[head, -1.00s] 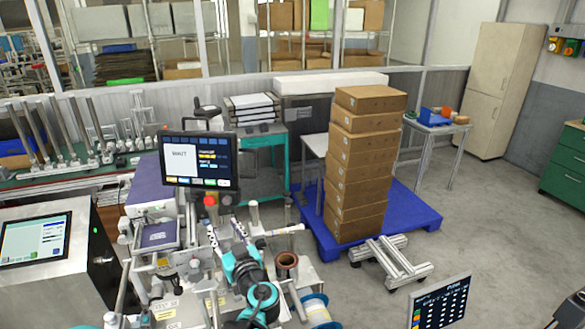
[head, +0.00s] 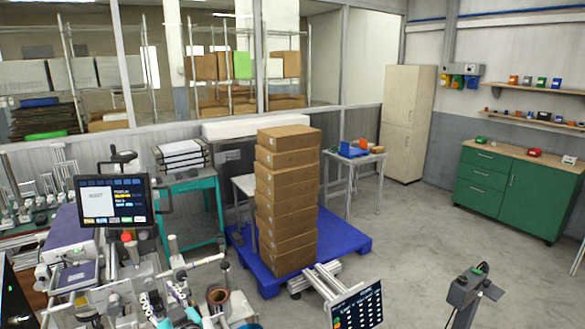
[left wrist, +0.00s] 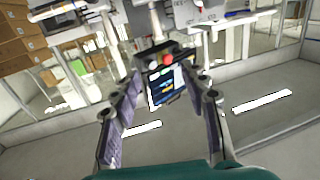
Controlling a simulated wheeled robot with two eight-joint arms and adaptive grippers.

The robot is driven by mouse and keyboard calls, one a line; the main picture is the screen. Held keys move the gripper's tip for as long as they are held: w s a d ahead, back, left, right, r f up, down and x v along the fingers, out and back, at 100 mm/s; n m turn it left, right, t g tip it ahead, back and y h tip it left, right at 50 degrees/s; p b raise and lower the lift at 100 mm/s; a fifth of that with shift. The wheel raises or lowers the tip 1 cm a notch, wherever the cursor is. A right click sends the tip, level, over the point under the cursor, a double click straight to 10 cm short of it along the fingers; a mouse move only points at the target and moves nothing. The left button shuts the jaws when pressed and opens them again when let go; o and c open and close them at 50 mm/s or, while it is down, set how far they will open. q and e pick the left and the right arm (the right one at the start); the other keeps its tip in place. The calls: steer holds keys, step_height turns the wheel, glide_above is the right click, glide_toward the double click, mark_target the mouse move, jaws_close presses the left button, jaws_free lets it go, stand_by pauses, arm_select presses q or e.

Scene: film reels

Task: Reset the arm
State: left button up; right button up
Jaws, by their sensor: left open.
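My left gripper (head: 163,298) is low at the left of the head view, among the parts of the machine bench. The left wrist view shows its two fingers (left wrist: 160,85) spread apart, with nothing between the pads. Beyond them, in that view, is a dark screen (left wrist: 163,88) with a red button above it. This looks like the monitor (head: 113,201) in the head view, which stands behind the gripper. The lower arm is cut off by the head view's bottom edge. My right gripper does not show.
A tall stack of cartons (head: 286,205) stands on a blue pallet (head: 345,240). A brown-cored reel (head: 218,297) is right of my left gripper. A tilted panel (head: 357,306) and a grey post (head: 466,293) stand in front. Floor is clear before the green cabinet (head: 515,190).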

arm_select(q)
steer(key=s+d+f+m+g+h, duration=0.3)
steer(key=s+f+m+g+h, duration=0.25)
steer(key=s, duration=0.45)
steer(key=s+d+f+m+h, duration=0.3)
steer(key=s+d+f+h, duration=0.3)
steer(key=s+d, duration=0.4)
step_height(320, 180, down, 10)
steer(key=b, duration=1)
steer(key=shift+w+d+r+h, duration=0.2)
steer(key=shift+d+r+h, duration=0.05)
steer(key=shift+d+h, duration=0.15)
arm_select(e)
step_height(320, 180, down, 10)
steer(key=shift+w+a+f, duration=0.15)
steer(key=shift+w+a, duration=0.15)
arm_select(q)
steer(key=shift+a, duration=0.15)
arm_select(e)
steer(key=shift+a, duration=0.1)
